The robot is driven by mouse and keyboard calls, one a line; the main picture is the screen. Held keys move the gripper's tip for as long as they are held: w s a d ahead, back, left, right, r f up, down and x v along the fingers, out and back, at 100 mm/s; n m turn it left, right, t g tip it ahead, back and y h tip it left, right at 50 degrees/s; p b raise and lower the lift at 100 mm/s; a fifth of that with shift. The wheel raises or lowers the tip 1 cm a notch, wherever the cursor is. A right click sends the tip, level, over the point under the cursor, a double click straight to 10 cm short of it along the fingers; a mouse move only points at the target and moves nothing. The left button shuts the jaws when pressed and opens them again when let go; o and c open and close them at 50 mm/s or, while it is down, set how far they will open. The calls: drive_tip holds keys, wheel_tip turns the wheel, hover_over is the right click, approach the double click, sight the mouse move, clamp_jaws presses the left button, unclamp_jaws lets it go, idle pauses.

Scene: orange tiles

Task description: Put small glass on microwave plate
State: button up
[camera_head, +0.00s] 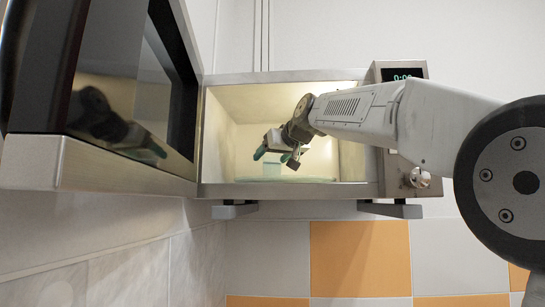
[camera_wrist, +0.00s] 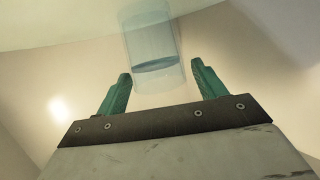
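The small glass (camera_head: 272,183) is clear and bluish. It appears upright on the round microwave plate (camera_head: 312,180) inside the lit microwave. My gripper (camera_head: 272,157) is inside the microwave, just above the glass. In the wrist view, my gripper (camera_wrist: 160,77) has its two green fingers spread apart. The glass (camera_wrist: 150,45) lies mostly beyond the fingertips, with its near end reaching into the gap between them. A gap shows on both sides, and neither finger appears to touch it. The pale plate (camera_wrist: 60,20) fills the top of the wrist view.
The microwave door (camera_head: 110,165) stands open at the left. My arm enters from the right, passing in front of the microwave's right edge and control panel (camera_head: 403,73). The cavity walls (camera_head: 222,125) are close around my gripper. Orange and white tiles (camera_head: 360,258) lie below.

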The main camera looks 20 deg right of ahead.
drive_tip(key=shift+s, duration=0.1)
drive_tip(key=v, duration=1.2)
